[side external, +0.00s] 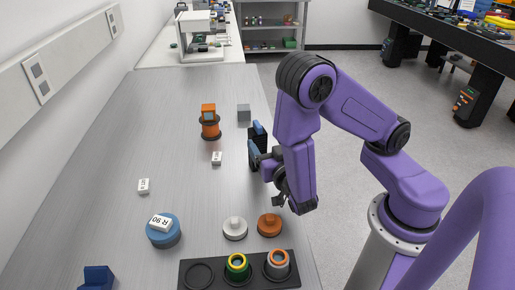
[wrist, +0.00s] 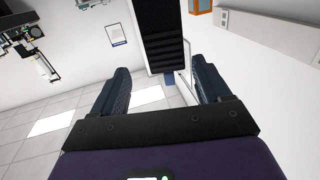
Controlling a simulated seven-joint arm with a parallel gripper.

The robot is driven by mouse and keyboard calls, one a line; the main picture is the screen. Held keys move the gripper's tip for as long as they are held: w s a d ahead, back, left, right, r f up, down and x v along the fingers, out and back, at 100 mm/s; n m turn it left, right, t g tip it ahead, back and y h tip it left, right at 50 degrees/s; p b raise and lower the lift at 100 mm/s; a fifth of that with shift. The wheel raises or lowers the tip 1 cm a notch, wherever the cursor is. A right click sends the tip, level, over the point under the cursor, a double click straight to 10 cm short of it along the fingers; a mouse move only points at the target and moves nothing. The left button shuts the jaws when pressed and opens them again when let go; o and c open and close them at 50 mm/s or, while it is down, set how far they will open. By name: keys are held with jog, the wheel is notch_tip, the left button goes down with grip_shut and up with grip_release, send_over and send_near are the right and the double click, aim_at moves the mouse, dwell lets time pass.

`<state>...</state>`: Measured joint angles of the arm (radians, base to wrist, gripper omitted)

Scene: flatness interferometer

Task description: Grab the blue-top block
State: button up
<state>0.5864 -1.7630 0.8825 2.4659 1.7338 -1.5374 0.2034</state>
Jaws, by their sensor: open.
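My gripper (side external: 256,141) is open near the right edge of the bench, its two dark blue fingers pointing away from the wrist. In the wrist view my gripper (wrist: 160,88) also shows its fingers wide apart. I see no finger contact.
A grey cube (side external: 244,112) and an orange part (side external: 209,129) stand just beyond my gripper. A blue disc (side external: 163,236), a white knob (side external: 235,231), an orange knob (side external: 270,227) and a black ring tray (side external: 210,280) lie nearer. A blue block (side external: 97,279) is at bottom left.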

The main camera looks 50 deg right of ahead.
aim_at(255, 131)
jog(key=shift+w+d+f, duration=0.1)
jog(key=shift+f, duration=0.1)
jog(key=shift+x, duration=0.75)
jog(key=shift+w+a+x, duration=0.1)
jog(key=shift+a+x, duration=0.05)
jog(key=shift+x, duration=0.8)
jog(key=shift+w+a+x, duration=0.1)
jog(key=shift+x, duration=0.85)
jog(key=shift+w+a+x, duration=0.1)
jog(key=shift+a+x, duration=0.05)
jog(key=shift+x, duration=0.8)
jog(key=c, duration=1.3)
